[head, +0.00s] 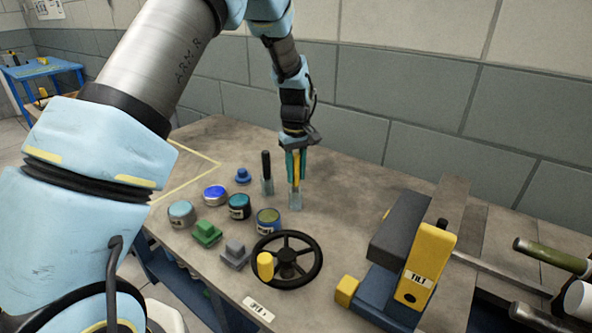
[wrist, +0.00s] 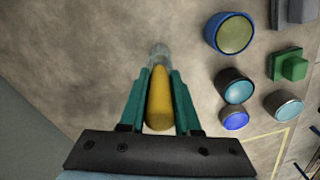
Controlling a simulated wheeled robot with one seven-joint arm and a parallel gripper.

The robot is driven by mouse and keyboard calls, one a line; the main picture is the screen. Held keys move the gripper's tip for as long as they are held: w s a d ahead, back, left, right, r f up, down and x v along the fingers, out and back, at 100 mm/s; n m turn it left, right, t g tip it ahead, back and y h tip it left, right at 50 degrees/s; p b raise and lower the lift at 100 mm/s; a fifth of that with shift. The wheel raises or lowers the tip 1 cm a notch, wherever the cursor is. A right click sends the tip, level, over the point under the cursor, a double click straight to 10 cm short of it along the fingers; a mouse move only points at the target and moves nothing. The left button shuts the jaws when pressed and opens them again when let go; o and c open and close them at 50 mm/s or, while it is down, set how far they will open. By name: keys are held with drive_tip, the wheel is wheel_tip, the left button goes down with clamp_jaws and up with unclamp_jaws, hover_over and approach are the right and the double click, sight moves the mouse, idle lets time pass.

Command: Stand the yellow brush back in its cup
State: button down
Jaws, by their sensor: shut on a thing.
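My gripper (head: 297,172) points straight down over the table, its teal fingers shut on the yellow brush (head: 296,164). The brush is upright between the fingers; the wrist view shows its rounded yellow handle (wrist: 159,100) end-on. A clear cup (head: 295,201) stands upright on the table directly below. The brush's lower end overlaps the cup's mouth; how deep it sits inside is hard to tell. In the wrist view the cup (wrist: 158,52) shows just beyond the fingertips, partly hidden by the brush.
A second clear cup (head: 267,187) with a black-handled brush (head: 266,164) stands close left. The table behind the cups is clear.

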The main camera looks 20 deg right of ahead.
drive_tip(key=c, duration=0.5)
unclamp_jaws()
drive_tip(key=shift+c, duration=0.2)
wheel_tip(320, 180, up, 11)
drive_tip(key=shift+f+b, duration=0.1)
drive_tip(key=shift+b, duration=0.8)
drive_tip(key=a, duration=1.8)
drive_tip(key=s+a, duration=0.5)
drive_tip(key=a, duration=0.4)
drive_tip(key=s+a+f+m+t, duration=0.1)
drive_tip(key=s+a, duration=0.4)
drive_tip(key=a, duration=0.4)
drive_tip(key=shift+s+a+f+m+t+p, duration=0.3)
drive_tip(key=shift+p, duration=0.15)
